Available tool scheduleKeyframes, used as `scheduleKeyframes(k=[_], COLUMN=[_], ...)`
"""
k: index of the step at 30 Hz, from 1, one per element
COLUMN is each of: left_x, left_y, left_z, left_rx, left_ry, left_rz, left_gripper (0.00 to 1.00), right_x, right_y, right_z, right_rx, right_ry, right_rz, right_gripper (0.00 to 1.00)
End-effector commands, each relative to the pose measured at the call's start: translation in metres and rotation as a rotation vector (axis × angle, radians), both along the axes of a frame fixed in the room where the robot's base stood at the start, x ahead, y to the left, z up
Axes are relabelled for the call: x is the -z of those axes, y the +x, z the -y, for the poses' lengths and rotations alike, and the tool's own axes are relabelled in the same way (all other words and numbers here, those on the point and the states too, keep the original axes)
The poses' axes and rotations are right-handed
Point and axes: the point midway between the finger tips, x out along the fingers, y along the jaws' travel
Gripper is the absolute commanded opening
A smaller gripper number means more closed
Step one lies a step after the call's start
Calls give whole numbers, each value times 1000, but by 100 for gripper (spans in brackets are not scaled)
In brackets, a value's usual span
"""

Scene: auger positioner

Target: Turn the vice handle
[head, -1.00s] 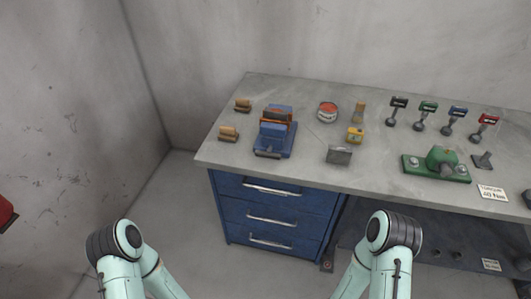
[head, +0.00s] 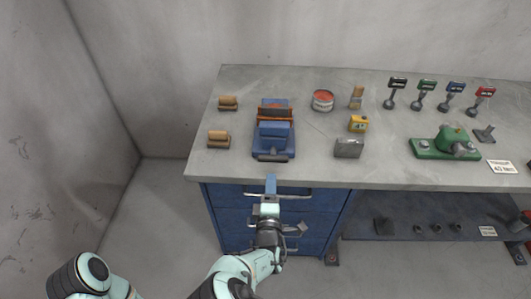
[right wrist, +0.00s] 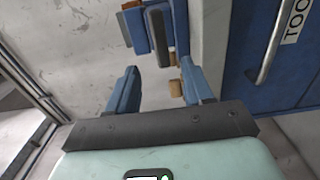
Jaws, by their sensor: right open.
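The blue vice (head: 274,137) with an orange-brown rear part sits near the front edge of the bench (head: 375,170), left of its middle. Its dark handle (head: 270,156) is at the vice's front, by the bench edge. My right gripper (head: 271,180) is just in front of the bench edge, pointing at the handle and apart from it. In the right wrist view its two blue fingers (right wrist: 160,88) are spread with nothing between them. The dark handle bar (right wrist: 158,38) lies beyond the fingertips there, beside the blue vice body (right wrist: 137,32). My left gripper is out of view.
A blue drawer cabinet (head: 235,220) stands under the bench, close to my right gripper. Two wooden blocks (head: 219,138) lie left of the vice. A grey metal block (head: 348,148), a yellow box (head: 358,123) and a red-topped tin (head: 322,100) are to its right.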

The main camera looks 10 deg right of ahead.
Motion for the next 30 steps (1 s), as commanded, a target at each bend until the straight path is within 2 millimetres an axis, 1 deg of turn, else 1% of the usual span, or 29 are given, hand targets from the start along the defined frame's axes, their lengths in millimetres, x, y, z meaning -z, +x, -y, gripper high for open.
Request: scheduleKeyframes(k=[5,12,18,21,24,30], left_x=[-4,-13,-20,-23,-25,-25], left_y=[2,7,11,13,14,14], left_z=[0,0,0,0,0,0], left_rx=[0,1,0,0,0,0], left_ry=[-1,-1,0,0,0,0], left_rz=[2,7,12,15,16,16], left_gripper=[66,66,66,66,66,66], right_x=[-2,-2,-1,-1,0,1], right_y=[22,71,106,117,123,127], right_z=[7,21,31,34,36,36], right_rx=[2,2,1,1,0,-1], right_ry=[-2,0,0,0,0,1], right_rz=[3,1,-1,-1,-2,-3], right_gripper=[51,51,51,51,51,51])
